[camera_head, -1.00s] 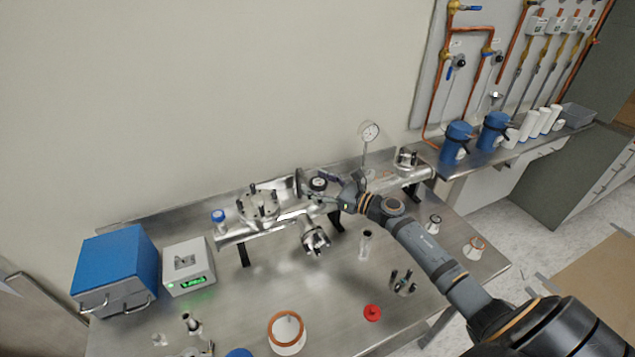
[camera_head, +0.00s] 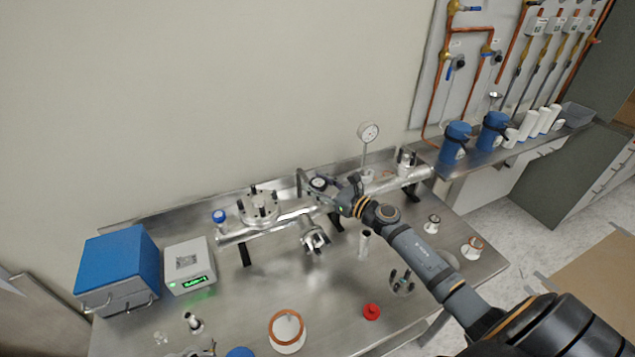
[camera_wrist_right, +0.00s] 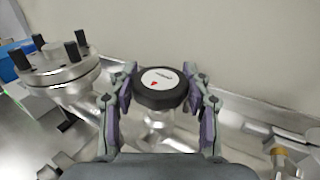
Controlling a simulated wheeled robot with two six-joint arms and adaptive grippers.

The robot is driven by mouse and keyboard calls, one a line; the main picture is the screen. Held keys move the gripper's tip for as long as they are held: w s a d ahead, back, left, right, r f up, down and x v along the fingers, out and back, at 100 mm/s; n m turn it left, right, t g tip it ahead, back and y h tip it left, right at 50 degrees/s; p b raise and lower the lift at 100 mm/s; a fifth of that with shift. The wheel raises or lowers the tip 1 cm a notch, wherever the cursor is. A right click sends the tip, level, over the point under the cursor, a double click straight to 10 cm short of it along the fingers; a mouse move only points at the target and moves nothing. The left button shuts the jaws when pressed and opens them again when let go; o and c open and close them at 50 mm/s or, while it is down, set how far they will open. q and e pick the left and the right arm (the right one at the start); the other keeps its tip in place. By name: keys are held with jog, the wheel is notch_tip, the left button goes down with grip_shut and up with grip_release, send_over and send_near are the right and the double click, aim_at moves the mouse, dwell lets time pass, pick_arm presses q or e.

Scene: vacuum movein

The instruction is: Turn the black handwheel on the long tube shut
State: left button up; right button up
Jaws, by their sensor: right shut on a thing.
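The long metal tube (camera_head: 285,221) lies across the table on dark supports. The black handwheel (camera_head: 318,183) sits near the middle of the tube. In the right wrist view the handwheel (camera_wrist_right: 160,90) has a white label with a red mark on its top face. My right gripper (camera_head: 320,186) reaches it from the right. In the wrist view the fingers of the gripper (camera_wrist_right: 159,93) stand on both sides of the handwheel, shut on its rim. The stem below the handwheel is partly hidden in the head view. My left gripper is not in view.
A flanged port with black bolts (camera_head: 259,206) rises from the tube left of the handwheel. A pressure gauge (camera_head: 368,132) stands behind the tube. A blue box (camera_head: 117,266), a green-display meter (camera_head: 189,266) and a red cap (camera_head: 372,312) are on the table. The wall is close behind.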

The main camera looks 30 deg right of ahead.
jog(key=m+h+p, duration=0.1)
jog(key=h, duration=0.1)
jog(key=m+t+h+p, duration=0.1)
jog(key=m+h+p, duration=0.1)
jog(key=h, duration=0.1)
jog(key=shift+r+m+t+h, duration=0.25)
jog(key=shift+m+t+h, duration=0.05)
jog(key=m+h+p, duration=0.1)
jog(key=h, duration=0.1)
jog(key=shift+f+m+h, duration=0.1)
jog(key=shift+m+h, duration=0.3)
jog(key=shift+f+m+h, duration=0.1)
jog(key=shift+m+h, duration=0.4)
jog(key=shift+h, duration=0.3)
jog(key=m+g+h, duration=0.1)
jog(key=m+h, duration=0.1)
jog(key=h, duration=0.1)
jog(key=shift+f+m+h, duration=0.15)
jog(key=shift+m+h, duration=0.15)
jog(key=shift+h, duration=0.1)
jog(key=m+g+h+b, duration=0.2)
jog(key=h, duration=0.1)
jog(key=shift+d+m+h, duration=0.1)
jog(key=shift+m+h, duration=0.2)
jog(key=shift+m+g+h+b, duration=0.6)
jog(key=shift+h+b, duration=0.1)
jog(key=shift+h, duration=0.1)
